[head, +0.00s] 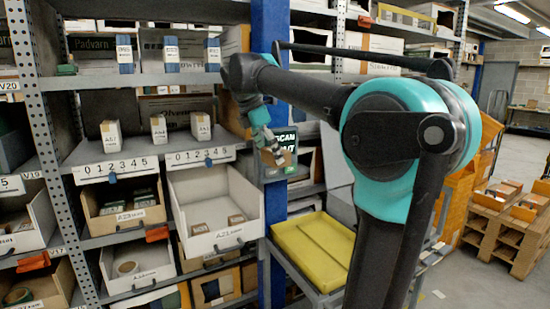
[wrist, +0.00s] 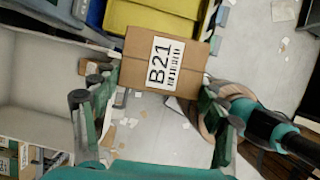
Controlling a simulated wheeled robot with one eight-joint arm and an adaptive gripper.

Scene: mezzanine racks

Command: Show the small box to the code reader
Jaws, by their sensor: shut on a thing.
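My gripper (head: 266,140) is shut on the small box (head: 277,158), a brown cardboard box. In the wrist view the box (wrist: 140,47) sits between the fingers of my gripper (wrist: 160,95), with a white label reading B21 and a barcode turned to the wrist camera. In the head view a dark sign or screen with green edges and the letters SCAN (head: 306,140) is at the blue post, just behind and right of the box. The gripper and box partly cover it. I cannot tell whether this is the code reader itself.
A white bin (head: 213,235) marked A21 sticks out of the rack below my gripper, with small boxes inside. A yellow tray (head: 318,245) rests on a cart below the sign. The blue post (head: 270,30) stands close to my gripper. Wooden pallets (head: 510,225) stand at right.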

